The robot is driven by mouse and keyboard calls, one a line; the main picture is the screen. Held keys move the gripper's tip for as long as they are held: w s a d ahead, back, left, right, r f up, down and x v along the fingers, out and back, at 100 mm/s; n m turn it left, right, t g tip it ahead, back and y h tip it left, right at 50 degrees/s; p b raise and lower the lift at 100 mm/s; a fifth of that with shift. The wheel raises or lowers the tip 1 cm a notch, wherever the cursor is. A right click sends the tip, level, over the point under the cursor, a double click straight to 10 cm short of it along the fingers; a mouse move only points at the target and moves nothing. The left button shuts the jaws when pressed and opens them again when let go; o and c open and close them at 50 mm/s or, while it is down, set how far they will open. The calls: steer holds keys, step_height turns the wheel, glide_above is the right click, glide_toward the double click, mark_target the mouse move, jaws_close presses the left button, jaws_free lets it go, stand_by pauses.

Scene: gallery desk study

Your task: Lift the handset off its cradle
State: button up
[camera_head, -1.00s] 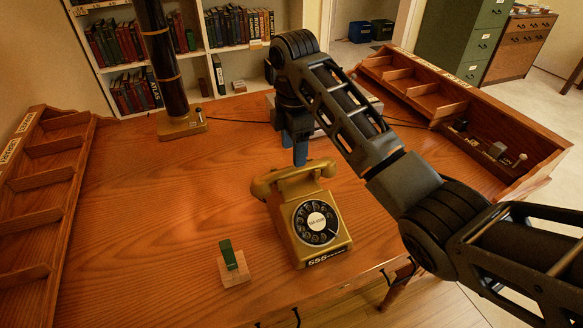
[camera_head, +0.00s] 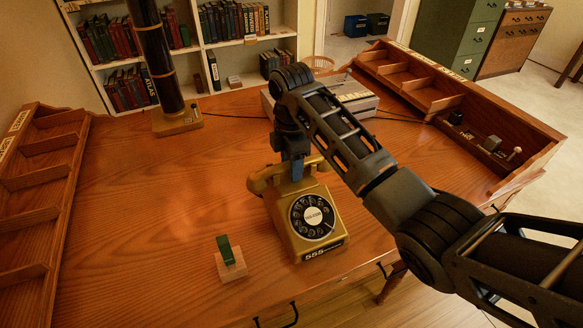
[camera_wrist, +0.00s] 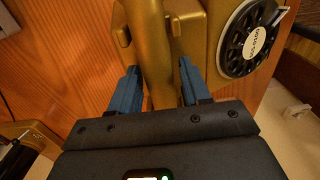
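A gold rotary telephone (camera_head: 292,235) stands on the wooden desk, its dial facing the front. Its handset (camera_head: 259,182) lies across the cradle at the top, the left end in clear view and the middle partly hidden by my gripper (camera_head: 294,170). In the wrist view, the handset's grip (camera_wrist: 155,70) runs between the two blue fingers of my gripper (camera_wrist: 158,82). The fingers are open, one on each side of the grip, with small gaps showing. The dial (camera_wrist: 252,38) shows at the upper right there.
A small wooden block with a green piece (camera_head: 230,262) stands left of the phone. A grey tray (camera_head: 350,97) lies behind my arm. Wooden organisers (camera_head: 40,190) line the left and right desk edges. A dark column on a wooden base (camera_head: 178,122) stands at the back.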

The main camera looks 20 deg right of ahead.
jaws_close()
steer(key=shift+r, duration=0.15)
